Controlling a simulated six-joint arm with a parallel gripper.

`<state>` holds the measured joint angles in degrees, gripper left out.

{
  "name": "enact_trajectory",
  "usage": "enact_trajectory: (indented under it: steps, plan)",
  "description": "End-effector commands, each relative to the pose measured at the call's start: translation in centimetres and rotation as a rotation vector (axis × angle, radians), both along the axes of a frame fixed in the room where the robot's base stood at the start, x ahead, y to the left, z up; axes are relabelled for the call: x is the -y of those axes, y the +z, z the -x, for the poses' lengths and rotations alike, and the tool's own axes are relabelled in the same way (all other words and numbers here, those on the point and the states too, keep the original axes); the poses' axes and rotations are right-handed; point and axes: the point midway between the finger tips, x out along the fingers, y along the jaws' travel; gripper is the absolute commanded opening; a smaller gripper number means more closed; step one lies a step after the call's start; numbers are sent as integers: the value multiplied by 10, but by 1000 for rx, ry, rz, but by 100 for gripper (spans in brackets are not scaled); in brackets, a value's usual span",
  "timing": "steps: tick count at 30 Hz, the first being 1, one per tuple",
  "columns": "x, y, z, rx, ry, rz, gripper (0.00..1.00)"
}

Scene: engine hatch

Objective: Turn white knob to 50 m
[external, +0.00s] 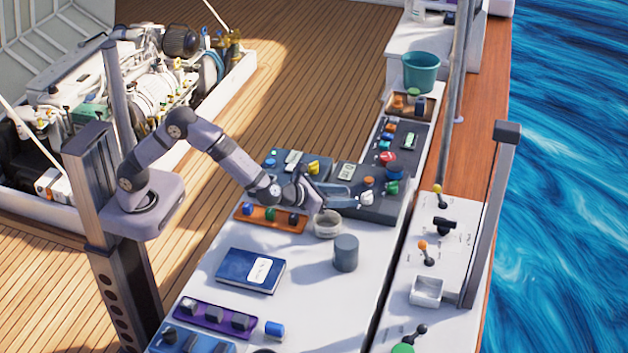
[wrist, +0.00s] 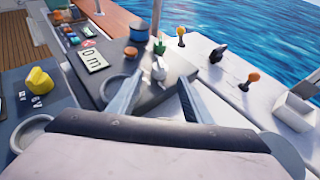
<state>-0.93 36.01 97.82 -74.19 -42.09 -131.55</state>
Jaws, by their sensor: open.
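The white knob (wrist: 158,70) stands on a dark grey panel (wrist: 122,92) in the wrist view, beyond and between my fingertips. In the external view the white knob (external: 367,197) is just right of my fingertips. A pale display (wrist: 92,60) on the same panel appears to read "0 m" in the wrist view; it also shows in the external view (external: 346,172), too small to read. My gripper (external: 352,198) is open and empty, its fingers pointing at the knob, one to each side in the wrist view (wrist: 160,79). Contact with the knob is not visible.
A yellow knob (wrist: 39,80) is on a panel to the left. A round bowl (external: 327,224) and a grey cylinder (external: 345,253) stand near my wrist.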

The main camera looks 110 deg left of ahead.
Motion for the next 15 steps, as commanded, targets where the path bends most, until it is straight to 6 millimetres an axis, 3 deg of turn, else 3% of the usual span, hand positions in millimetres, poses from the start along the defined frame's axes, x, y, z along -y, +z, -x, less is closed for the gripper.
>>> enact_trajectory:
  steps: [15]
  plan:
    - [-29,-15,-28,-4,-2,-3,46]
